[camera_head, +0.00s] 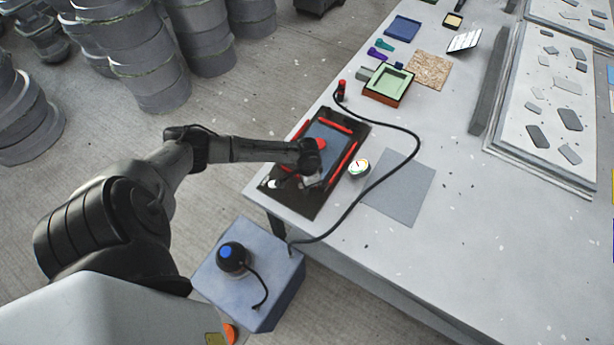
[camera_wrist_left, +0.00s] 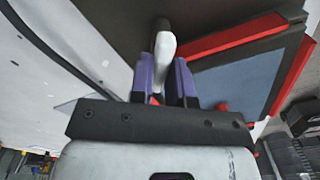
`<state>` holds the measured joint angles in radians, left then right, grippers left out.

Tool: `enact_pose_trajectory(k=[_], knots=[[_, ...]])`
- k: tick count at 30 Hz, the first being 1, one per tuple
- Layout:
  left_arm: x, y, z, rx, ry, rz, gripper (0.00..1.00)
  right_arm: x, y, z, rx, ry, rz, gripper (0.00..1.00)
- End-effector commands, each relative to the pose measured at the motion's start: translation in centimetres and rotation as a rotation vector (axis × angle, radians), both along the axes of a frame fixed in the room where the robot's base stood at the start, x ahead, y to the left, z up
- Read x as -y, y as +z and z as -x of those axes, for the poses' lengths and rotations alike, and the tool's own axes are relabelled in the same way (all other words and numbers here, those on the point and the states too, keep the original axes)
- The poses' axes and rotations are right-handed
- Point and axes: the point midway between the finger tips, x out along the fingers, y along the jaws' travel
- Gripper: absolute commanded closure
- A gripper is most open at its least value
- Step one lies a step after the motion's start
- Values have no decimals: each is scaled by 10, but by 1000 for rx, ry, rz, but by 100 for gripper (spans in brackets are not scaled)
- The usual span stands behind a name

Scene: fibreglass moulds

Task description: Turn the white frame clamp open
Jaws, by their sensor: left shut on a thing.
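My left gripper (camera_head: 311,180) reaches down over the lower part of a black board (camera_head: 302,205) on the table. In the left wrist view, the purple fingers of the left gripper (camera_wrist_left: 163,72) are shut on the white frame clamp (camera_wrist_left: 164,44), a rounded white handle that sticks out beyond the fingertips. The clamp's lower part and pivot are hidden by the fingers. The board carries a blue-grey panel (camera_head: 322,134) and red bars (camera_head: 343,163) along its edges. A small white piece (camera_head: 272,183) shows at the board's lower left. My right gripper is not in view.
A green mould in an orange frame (camera_head: 388,85) stands behind. A blue-grey box (camera_head: 270,285) stands in front of the table.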

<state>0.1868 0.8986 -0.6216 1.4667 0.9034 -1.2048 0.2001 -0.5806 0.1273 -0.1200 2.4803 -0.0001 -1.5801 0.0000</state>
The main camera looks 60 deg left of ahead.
Motion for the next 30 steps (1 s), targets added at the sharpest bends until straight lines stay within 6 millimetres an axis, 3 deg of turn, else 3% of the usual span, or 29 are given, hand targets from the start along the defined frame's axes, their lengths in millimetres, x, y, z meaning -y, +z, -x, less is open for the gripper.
enact_pose_trajectory(k=[12,30], knots=[[3,2,0,1,-394,0,100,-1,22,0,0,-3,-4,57],[5,1,2,2,-846,1,100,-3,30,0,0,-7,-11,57]])
